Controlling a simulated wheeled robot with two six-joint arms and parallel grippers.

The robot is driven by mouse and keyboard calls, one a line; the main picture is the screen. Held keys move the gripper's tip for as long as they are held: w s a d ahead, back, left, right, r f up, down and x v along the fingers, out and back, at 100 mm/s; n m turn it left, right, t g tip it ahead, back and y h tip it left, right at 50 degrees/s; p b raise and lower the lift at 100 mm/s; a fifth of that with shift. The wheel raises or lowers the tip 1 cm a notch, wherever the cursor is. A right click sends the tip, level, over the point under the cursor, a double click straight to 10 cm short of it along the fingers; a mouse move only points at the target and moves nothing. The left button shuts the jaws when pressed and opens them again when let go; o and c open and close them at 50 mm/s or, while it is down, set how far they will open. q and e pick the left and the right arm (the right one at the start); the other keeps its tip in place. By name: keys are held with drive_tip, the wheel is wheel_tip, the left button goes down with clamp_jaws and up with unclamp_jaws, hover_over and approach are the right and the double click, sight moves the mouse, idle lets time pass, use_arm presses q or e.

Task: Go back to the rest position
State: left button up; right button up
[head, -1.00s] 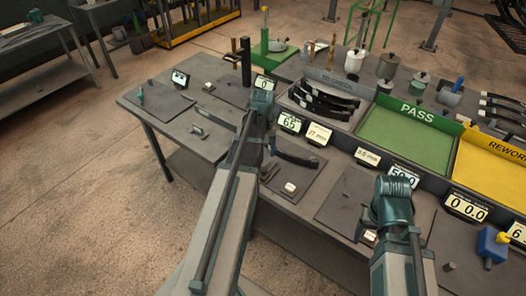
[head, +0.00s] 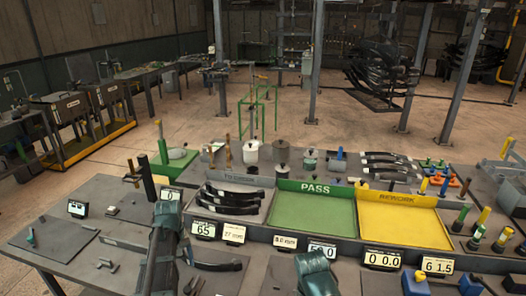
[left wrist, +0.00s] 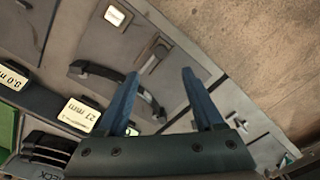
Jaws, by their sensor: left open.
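My left arm (head: 166,235) reaches in at the lower left of the head view, over the grey bench (head: 125,228). In the left wrist view my left gripper (left wrist: 160,82) shows two blue fingers, apart, with nothing between them. Below them a black curved leaf spring (left wrist: 98,70) lies on a dark board; it also shows beside my left arm in the head view (head: 220,266). My right arm (head: 316,272) is at the bottom edge of the head view; its gripper is out of sight.
A green PASS tray (head: 312,211) and a yellow REWORK tray (head: 400,225) stand behind a row of number displays. Several black springs (head: 232,198) lie in a grey tray left of them. A dark post (head: 148,178) stands near the bench's back left.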

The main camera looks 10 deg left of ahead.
use_arm(q)
drive_tip(key=s+d+f+m+b, duration=0.2)
drive_tip(key=s+d+m, duration=0.2)
drive_tip(key=d, duration=0.6)
drive_tip(key=s+d+f+m+b, duration=0.2)
drive_tip(key=s+d+m, duration=0.2)
drive_tip(key=d, duration=0.6)
drive_tip(key=s+d+f+m+y+b, duration=0.1)
drive_tip(key=s+d+f+m+b, duration=0.1)
drive_tip(key=d, duration=0.8)
drive_tip(key=s+m, duration=0.1)
drive_tip(key=s, duration=0.1)
drive_tip(key=shift+s+f+m, duration=0.2)
drive_tip(key=shift+s+m, duration=0.1)
drive_tip(key=shift+m, duration=0.1)
